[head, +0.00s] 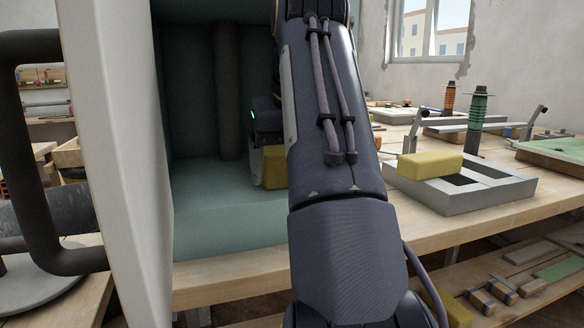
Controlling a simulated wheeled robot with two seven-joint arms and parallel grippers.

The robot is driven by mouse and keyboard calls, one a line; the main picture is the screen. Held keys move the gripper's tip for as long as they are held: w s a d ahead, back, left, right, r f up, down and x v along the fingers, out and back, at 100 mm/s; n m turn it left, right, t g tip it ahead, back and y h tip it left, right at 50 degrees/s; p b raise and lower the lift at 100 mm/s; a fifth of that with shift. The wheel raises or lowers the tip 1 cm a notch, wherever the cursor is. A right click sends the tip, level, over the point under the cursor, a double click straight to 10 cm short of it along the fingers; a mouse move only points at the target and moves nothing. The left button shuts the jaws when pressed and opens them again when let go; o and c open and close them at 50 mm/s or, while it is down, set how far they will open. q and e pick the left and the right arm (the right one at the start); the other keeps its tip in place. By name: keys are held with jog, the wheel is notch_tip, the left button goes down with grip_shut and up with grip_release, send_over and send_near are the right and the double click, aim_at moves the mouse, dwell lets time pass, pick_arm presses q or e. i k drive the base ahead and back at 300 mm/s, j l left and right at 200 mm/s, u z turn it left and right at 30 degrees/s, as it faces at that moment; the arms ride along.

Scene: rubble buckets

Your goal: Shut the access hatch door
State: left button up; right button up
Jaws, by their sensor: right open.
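The access hatch door (125,170) stands open at the left, a pale thick panel seen nearly edge-on. Its dark bar handle (35,190) is on the left face. Right of the door is the open teal hatch compartment (225,240), with a dark upright pipe (228,90) at its back. My right arm crosses the middle of the view. My right gripper (259,178) is open in front of or inside the compartment, largely hidden behind my arm. A yellow block (274,168) shows beside its finger; I cannot tell whether they touch. My left gripper is out of view.
The wooden workbench (440,232) runs to the right. It bears a grey frame (440,198) with a yellow block (430,166) on it and a green-ringed post (477,120). A lower shelf (540,262) holds several small pieces. A dark cylinder (60,220) lies behind the handle.

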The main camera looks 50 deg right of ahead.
aim_at(105, 47)
jog(key=k+j, duration=0.7)
jog(key=k, duration=0.2)
